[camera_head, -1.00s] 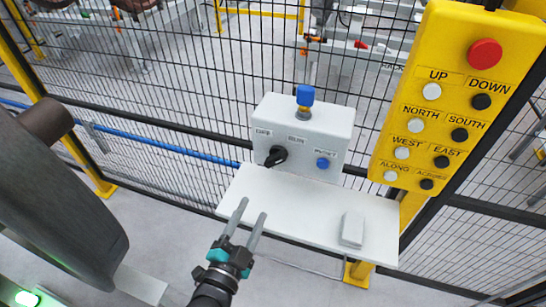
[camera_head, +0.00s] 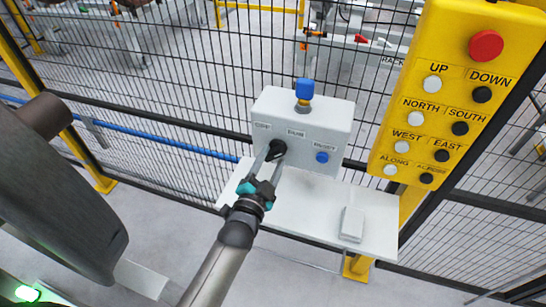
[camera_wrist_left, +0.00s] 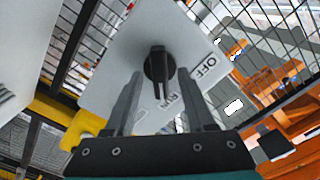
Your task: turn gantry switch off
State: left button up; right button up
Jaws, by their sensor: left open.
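A white control box (camera_head: 313,121) stands on a white shelf against the mesh fence. Its black rotary switch (camera_head: 278,147) is on the left of its front face, with a blue button (camera_head: 322,157) to the right and a blue-topped knob (camera_head: 305,90) on top. In the left wrist view the black switch (camera_wrist_left: 159,66) shows large, with labels "OFF" and "RUN" beside it. My left gripper (camera_head: 270,154) is open, its fingertips at the switch in the head view. In the wrist view its fingers (camera_wrist_left: 163,105) lie on either side below the switch, apparently not touching it. My right gripper is not seen.
A yellow pendant panel (camera_head: 452,100) with labelled buttons and a red stop button hangs to the right. The white shelf (camera_head: 300,213) carries a small white block (camera_head: 352,224) at its right. Black mesh fencing is behind. Orange machinery shows in the wrist view.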

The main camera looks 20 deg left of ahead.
pick_arm(q)
jog(key=shift+w, duration=0.75)
grip_shut()
